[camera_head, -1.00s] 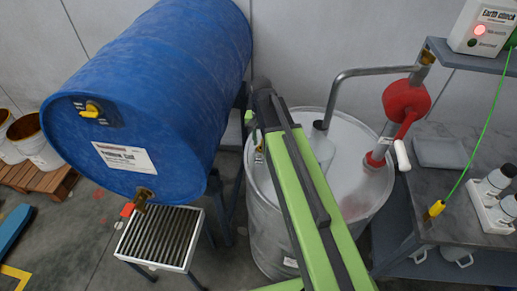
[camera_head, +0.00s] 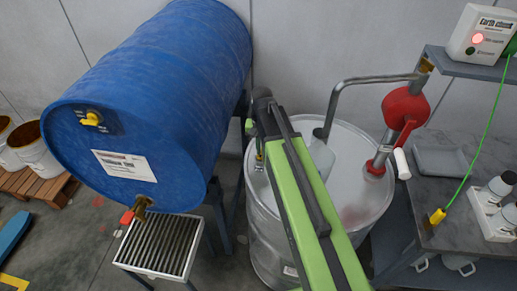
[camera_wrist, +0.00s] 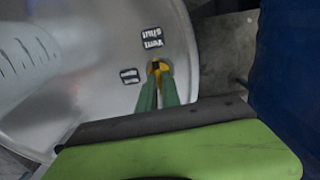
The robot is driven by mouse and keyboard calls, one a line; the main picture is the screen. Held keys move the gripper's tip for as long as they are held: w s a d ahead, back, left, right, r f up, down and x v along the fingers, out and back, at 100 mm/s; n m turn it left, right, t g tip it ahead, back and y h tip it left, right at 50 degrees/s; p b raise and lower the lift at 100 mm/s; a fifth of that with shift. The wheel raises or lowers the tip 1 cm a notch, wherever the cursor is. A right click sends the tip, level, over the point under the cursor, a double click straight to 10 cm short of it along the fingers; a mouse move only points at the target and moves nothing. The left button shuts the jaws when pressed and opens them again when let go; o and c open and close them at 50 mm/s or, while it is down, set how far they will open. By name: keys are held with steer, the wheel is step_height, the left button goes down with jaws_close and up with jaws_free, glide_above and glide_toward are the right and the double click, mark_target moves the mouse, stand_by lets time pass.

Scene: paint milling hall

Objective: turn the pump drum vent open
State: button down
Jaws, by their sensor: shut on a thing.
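The pump drum (camera_head: 345,140) is a silver drum with a pale lid, standing right of the big blue drum. In the wrist view its lid (camera_wrist: 60,60) carries two labels, one reading "Vent shut" (camera_wrist: 152,40) and a smaller one (camera_wrist: 129,76), probably the open mark. The yellow vent (camera_wrist: 157,65) sits just below the "Vent shut" label as pictured. My gripper (camera_wrist: 158,80) is shut on it, with its green fingers at its sides. The fingers hide part of the vent, and I cannot tell which way it points. In the head view my gripper (camera_head: 259,162) is at the lid's left edge.
A grey pipe (camera_head: 335,105) and red hand pump (camera_head: 404,107) rise from the lid. The blue drum (camera_head: 150,95), with a yellow knob (camera_head: 92,119) of its own, lies close on the left. A bench (camera_head: 440,210) with bottles stands at right.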

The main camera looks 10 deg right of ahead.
steer(key=shift+w+a+n, duration=0.1)
steer(key=shift+a+n, duration=0.05)
steer(key=shift+n, duration=0.15)
steer(key=n, duration=0.3)
steer(key=shift+n, duration=0.4)
steer(key=n, duration=1.3)
steer(key=shift+d, duration=0.2)
steer(key=c, duration=1.5)
jaws_free()
steer(key=shift+c, duration=0.2)
